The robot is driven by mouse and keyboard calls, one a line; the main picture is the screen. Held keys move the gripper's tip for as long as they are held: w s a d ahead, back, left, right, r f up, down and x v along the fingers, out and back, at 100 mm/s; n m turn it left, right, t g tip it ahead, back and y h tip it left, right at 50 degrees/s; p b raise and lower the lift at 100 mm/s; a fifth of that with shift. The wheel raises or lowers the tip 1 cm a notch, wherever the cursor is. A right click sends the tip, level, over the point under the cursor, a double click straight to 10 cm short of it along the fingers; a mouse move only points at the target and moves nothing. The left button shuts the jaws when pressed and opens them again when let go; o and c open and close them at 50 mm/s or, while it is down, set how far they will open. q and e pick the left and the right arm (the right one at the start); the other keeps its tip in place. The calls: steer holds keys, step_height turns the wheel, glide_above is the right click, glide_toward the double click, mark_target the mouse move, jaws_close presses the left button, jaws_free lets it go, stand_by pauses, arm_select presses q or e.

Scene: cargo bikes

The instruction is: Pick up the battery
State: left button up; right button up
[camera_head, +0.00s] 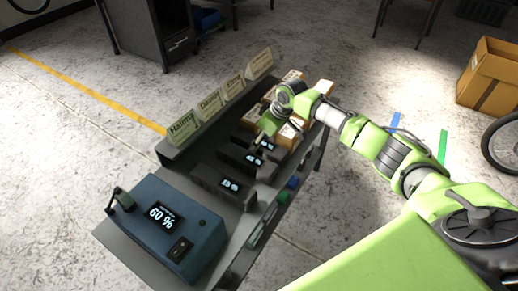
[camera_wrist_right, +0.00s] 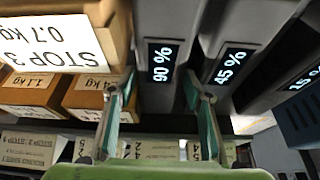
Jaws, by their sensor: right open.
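Several black batteries with lit percentage displays sit in a row on the dark bench. The 90 % battery (camera_wrist_right: 160,75) lies between and beyond my fingertips in the wrist view. The 45 % battery (camera_wrist_right: 231,72) is just right of it, and the 15 % battery (camera_wrist_right: 303,84) is at the right edge. In the head view the 15 % battery (camera_head: 225,187) is nearest the blue box, then the 45 % battery (camera_head: 240,158). My right gripper (camera_head: 260,137) hangs over the far end of the row; it is open and empty (camera_wrist_right: 160,85). Contact cannot be told. My left gripper is out of view.
A blue box (camera_head: 190,245) showing 60 % stands at the bench's near end. Cardboard boxes (camera_wrist_right: 60,45) labelled with weights are close left of my gripper. Standing name cards (camera_head: 183,129) line the back edge. A large carton (camera_head: 490,78) is on the floor at right.

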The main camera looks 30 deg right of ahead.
steer(key=shift+w+f, duration=0.1)
steer(key=shift+f, duration=0.15)
steer(key=c, duration=1.3)
steer(key=shift+w+r, duration=0.15)
jaws_close()
steer(key=shift+r, duration=0.1)
